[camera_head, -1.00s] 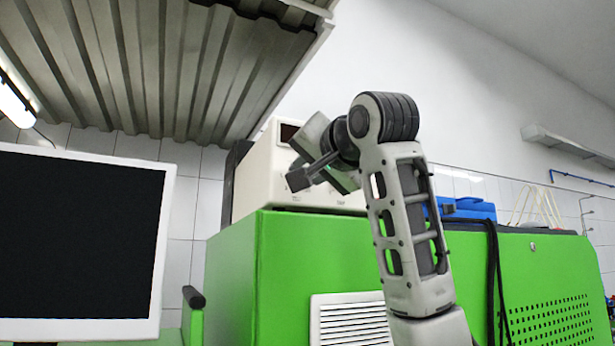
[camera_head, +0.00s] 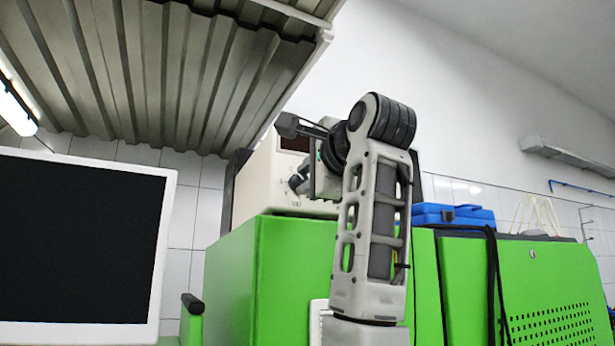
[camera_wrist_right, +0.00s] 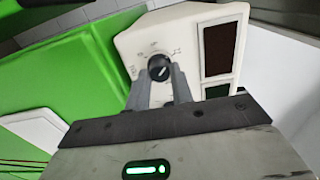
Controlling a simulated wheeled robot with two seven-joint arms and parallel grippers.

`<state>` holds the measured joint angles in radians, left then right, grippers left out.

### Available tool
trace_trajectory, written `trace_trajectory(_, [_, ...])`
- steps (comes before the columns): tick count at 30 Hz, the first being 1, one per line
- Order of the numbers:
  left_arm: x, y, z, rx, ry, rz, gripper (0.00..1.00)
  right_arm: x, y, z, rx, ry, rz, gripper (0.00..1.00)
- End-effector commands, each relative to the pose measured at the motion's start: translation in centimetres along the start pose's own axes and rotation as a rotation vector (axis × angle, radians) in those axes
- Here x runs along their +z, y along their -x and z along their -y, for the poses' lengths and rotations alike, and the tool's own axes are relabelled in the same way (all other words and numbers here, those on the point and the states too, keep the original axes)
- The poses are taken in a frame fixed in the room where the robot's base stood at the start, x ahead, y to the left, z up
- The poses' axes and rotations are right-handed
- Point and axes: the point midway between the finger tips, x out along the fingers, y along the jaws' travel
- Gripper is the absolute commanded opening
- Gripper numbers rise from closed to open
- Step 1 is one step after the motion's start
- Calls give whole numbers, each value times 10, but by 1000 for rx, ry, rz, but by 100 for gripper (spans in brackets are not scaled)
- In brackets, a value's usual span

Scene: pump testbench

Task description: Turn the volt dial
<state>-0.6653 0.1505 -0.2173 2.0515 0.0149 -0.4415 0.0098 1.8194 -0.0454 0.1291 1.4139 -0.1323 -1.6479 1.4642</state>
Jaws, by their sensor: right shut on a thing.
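The volt dial (camera_wrist_right: 159,67) is a round black knob with a white pointer mark, on the front of a cream-white instrument (camera_wrist_right: 178,22). In the right wrist view the two grey fingers of my right gripper (camera_wrist_right: 159,75) flank the dial and are shut on it. The instrument (camera_head: 262,172) stands on a green cabinet in the head view. My left gripper is not in view.
Dark display windows (camera_wrist_right: 218,48) sit beside the dial. The green cabinet (camera_head: 290,265) extends below the instrument. A blue case (camera_head: 455,215) lies to the right. A monitor (camera_head: 80,245) stands at the left, under a corrugated metal canopy (camera_head: 150,70).

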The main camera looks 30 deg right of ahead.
Motion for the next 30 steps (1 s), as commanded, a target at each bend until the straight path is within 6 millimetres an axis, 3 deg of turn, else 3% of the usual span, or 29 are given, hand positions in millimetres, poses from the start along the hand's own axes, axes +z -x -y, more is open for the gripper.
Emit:
trace_trajectory(12, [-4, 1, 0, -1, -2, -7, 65, 0, 0, -1, 3, -243, -1, 0])
trace_trajectory(30, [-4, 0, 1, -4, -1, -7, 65, 0, 0, -2, 4, -297, -2, 0])
